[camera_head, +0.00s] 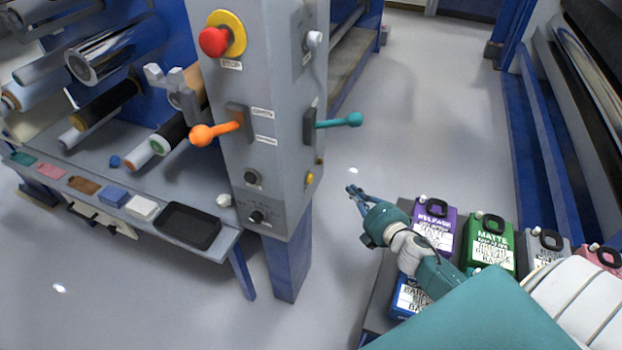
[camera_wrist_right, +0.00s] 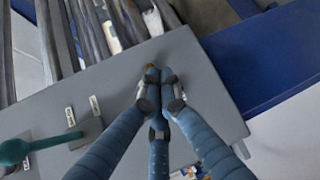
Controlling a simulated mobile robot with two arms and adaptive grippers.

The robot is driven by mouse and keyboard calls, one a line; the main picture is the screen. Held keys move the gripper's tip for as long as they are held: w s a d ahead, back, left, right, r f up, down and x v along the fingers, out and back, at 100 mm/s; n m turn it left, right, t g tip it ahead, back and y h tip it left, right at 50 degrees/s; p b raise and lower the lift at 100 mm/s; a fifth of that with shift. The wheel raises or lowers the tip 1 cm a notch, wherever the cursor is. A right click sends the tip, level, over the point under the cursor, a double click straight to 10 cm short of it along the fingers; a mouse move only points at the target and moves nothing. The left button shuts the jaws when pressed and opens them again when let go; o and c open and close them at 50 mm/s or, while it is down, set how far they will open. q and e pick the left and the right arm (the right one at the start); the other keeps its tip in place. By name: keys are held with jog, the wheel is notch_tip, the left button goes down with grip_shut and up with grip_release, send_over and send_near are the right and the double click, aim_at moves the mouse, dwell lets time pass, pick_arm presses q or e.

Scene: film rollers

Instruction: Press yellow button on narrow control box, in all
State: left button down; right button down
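The grey control box (camera_head: 262,110) stands in the middle of the head view. A small yellow button (camera_head: 309,178) sits low on its narrow right-hand side, below a teal lever (camera_head: 340,120). My right gripper (camera_head: 353,189) is right of the button, its fingers pointing left towards the box, with a visible gap to the button in the head view. In the right wrist view its blue fingers (camera_wrist_right: 152,74) meet at the tips over the grey panel (camera_wrist_right: 75,110), with nothing held. A small yellowish spot shows at the fingertips, mostly hidden. My left gripper is not in view.
The box's wide face has a red stop button (camera_head: 213,41), an orange lever (camera_head: 215,132) and dark knobs. Labelled jugs, including a green one (camera_head: 490,243), stand below my right arm. A roller rack with a black tray (camera_head: 188,226) is left. Floor beyond the gripper is clear.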

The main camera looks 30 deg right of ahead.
jog(key=w+a, duration=0.5)
jog(key=w, duration=0.1)
jog(key=shift+w+a, duration=0.35)
jog(key=shift+w, duration=0.05)
dwell(1.5)
jog(key=shift+w+a, duration=0.3)
jog(key=shift+w+a, duration=0.3)
jog(key=shift+w, duration=0.05)
dwell(0.8)
jog(key=shift+s+d, duration=0.1)
jog(key=shift+s, duration=0.05)
jog(key=shift+s+d, duration=0.4)
jog(key=shift+s, duration=0.1)
dwell(0.3)
jog(key=shift+s+d, duration=1.7)
jog(key=shift+s, duration=0.2)
